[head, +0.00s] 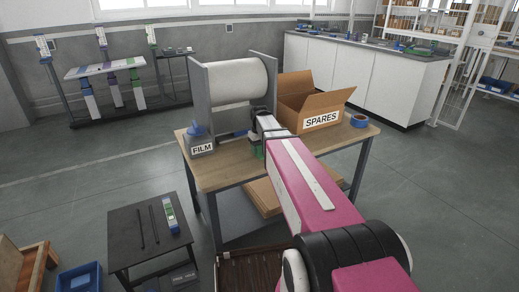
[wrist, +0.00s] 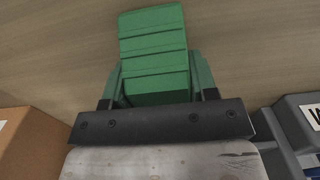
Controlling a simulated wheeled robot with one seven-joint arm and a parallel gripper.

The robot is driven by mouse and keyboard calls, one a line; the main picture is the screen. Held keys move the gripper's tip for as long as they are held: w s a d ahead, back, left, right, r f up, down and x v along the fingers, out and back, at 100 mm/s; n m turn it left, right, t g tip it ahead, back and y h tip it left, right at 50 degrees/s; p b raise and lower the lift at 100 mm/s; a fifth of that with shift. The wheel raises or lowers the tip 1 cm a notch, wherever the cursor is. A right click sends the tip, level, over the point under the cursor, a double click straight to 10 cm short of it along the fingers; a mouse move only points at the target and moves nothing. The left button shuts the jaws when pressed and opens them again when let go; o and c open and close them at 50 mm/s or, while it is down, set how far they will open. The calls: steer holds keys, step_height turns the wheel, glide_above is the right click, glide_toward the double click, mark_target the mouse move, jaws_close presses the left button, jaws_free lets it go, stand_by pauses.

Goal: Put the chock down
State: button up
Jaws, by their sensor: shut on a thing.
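My gripper (wrist: 157,92) is shut on a green ribbed chock (wrist: 153,42), with a finger on each side of it. In the wrist view the wooden tabletop (wrist: 60,45) lies behind the chock; I cannot tell whether the chock touches it. In the head view my pink arm reaches to the table (head: 220,175), and a bit of the green chock (head: 257,153) shows beside the dark gripper. The rest of the chock is hidden by my arm there.
A grey stand with a white roll (head: 237,80) and a FILM label stands left of my gripper, with a blue piece (head: 197,130) by its foot. An open SPARES box (head: 312,108) stands right. A blue tape roll (head: 359,120) lies at the table's right end.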

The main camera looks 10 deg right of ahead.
steer(key=shift+f, duration=0.15)
steer(key=o, duration=1.1)
step_height(320, 180, up, 12)
steer(key=shift+f, duration=0.1)
steer(key=shift+o, duration=0.4)
steer(key=shift+r, duration=0.2)
steer(key=shift+w+a+f, duration=0.1)
steer(key=shift+a+f, duration=0.15)
steer(key=shift+f, duration=0.25)
steer(key=shift+d+f, duration=0.15)
steer(key=shift+f, duration=2.45)
steer(key=shift+d+f, duration=0.1)
steer(key=shift+f, duration=2.5)
